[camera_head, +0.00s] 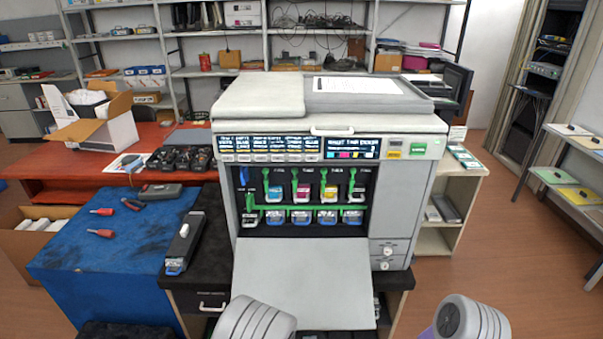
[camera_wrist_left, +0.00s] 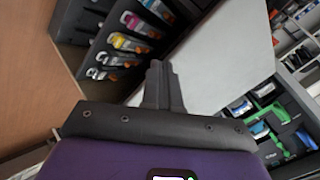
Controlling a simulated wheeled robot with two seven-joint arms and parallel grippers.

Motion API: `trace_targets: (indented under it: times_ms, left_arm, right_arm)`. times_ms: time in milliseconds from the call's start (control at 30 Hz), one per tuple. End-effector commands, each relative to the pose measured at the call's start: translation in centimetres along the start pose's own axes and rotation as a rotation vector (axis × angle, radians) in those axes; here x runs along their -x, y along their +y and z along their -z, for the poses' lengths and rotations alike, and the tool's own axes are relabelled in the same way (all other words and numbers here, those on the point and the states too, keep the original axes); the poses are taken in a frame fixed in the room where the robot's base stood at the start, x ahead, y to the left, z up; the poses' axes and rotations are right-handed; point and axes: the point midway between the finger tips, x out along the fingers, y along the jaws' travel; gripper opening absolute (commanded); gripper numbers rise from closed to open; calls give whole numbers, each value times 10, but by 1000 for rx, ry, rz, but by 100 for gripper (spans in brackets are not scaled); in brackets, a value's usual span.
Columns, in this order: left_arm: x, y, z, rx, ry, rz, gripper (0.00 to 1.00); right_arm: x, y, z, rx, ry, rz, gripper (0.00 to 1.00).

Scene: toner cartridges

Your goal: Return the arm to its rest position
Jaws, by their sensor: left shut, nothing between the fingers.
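My left gripper (camera_wrist_left: 163,88) shows in the left wrist view with its two dark fingers together and nothing between them. The fingers stand in front of the white lowered printer door (camera_wrist_left: 225,50). In the head view that door (camera_head: 303,285) hangs open below the cartridge bay. The bay holds a row of cartridges, among them a magenta one (camera_head: 303,192) and a yellow one (camera_head: 329,192), with green levers. My grey arm parts show at the bottom edge of the head view; both grippers are out of that view. My right gripper is not seen.
A dark holder (camera_wrist_left: 90,62) with several coloured cartridges lies left of the fingers in the wrist view. A long grey-black cartridge (camera_head: 186,240) lies on the black cabinet top left of the printer (camera_head: 400,200). A blue mat (camera_head: 110,265) holds tools. Wooden floor is clear at right.

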Motion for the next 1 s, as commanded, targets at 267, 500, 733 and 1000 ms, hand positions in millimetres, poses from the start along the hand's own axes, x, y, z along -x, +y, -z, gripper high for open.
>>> trace_targets:
  times_ms: [267,500,733,1000]
  left_arm:
    - [19,103,-102,605,-291,-399,0]
    - [67,163,-131,1087,-543,-641,0]
    - [92,181,-133,1292,-661,-734,0]
    - [94,182,-132,1309,-672,-740,0]
  right_arm:
    - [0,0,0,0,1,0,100]
    - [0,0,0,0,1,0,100]
    - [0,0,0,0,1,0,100]
    - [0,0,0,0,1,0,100]
